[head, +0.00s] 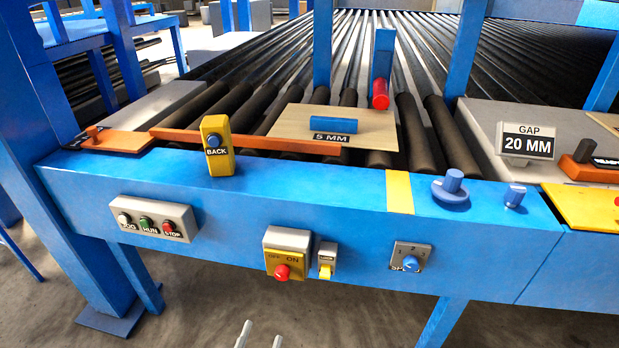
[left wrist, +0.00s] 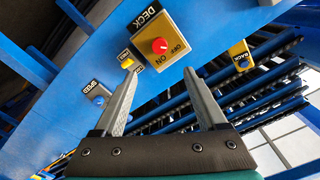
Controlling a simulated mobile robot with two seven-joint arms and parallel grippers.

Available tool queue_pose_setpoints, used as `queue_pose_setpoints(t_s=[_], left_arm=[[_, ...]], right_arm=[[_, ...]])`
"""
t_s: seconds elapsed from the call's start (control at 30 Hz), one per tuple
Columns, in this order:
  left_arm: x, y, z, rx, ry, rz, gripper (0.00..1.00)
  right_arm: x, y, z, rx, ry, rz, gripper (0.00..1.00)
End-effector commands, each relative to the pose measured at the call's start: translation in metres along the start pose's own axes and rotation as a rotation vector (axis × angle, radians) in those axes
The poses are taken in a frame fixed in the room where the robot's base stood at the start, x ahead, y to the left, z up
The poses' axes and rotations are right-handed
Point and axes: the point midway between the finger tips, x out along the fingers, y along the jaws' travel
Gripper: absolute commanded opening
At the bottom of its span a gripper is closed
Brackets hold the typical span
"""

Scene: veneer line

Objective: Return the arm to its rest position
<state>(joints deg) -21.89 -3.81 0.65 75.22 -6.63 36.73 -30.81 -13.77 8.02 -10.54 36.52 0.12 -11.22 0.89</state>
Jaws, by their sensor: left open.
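My left gripper (head: 260,338) shows only as two pale fingertips at the bottom edge of the head view. They are apart, below the blue front beam (head: 340,215) of the roller line. In the left wrist view the gripper (left wrist: 163,95) is open, with nothing between its fingers. The yellow OFF/ON box with a red knob (left wrist: 160,46) lies beyond the fingertips there. The same red knob (head: 283,272) shows in the head view, above the fingertips and apart from them. My right gripper is in neither view.
A yellow BACK box (head: 218,145) stands on the beam's top. A JOG/RUN/STOP panel (head: 155,218), a small yellow switch (head: 326,262) and a selector knob (head: 410,263) sit on its face. A 5 MM board (head: 370,133) lies on the rollers. The floor (head: 350,320) below is clear.

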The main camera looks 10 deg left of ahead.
Motion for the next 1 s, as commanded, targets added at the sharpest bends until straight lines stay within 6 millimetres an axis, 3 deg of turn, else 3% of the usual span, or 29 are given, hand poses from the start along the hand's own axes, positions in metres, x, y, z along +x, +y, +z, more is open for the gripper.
queue_pose_setpoints(t_s=[0.13, 0.27, 0.4, 0.5, 0.6, 0.7, 0.8, 1.0], left_arm=[[-0.005, 0.015, 0.022, -0.033, -0.069, 0.058, 0.74], [-0.028, 0.054, 0.080, -0.117, -0.269, 0.201, 0.74], [-0.086, 0.093, 0.161, -0.214, -0.592, 0.359, 0.74], [-0.138, 0.105, 0.211, -0.260, -0.829, 0.427, 0.74], [-0.186, 0.106, 0.246, -0.282, -1.034, 0.459, 0.74], [-0.225, 0.101, 0.269, -0.292, -1.185, 0.465, 0.74], [-0.246, 0.096, 0.280, -0.295, -1.272, 0.463, 0.74], [-0.256, 0.094, 0.284, -0.297, -1.311, 0.461, 0.74]], right_arm=[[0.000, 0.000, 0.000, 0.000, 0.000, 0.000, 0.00], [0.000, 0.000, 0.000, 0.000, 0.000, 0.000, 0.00], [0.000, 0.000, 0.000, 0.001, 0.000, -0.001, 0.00], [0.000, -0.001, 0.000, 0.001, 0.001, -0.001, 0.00], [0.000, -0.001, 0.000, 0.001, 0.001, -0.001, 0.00], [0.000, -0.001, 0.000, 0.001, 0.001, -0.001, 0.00], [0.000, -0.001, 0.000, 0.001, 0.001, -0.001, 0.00], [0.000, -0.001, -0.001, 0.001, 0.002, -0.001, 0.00]])
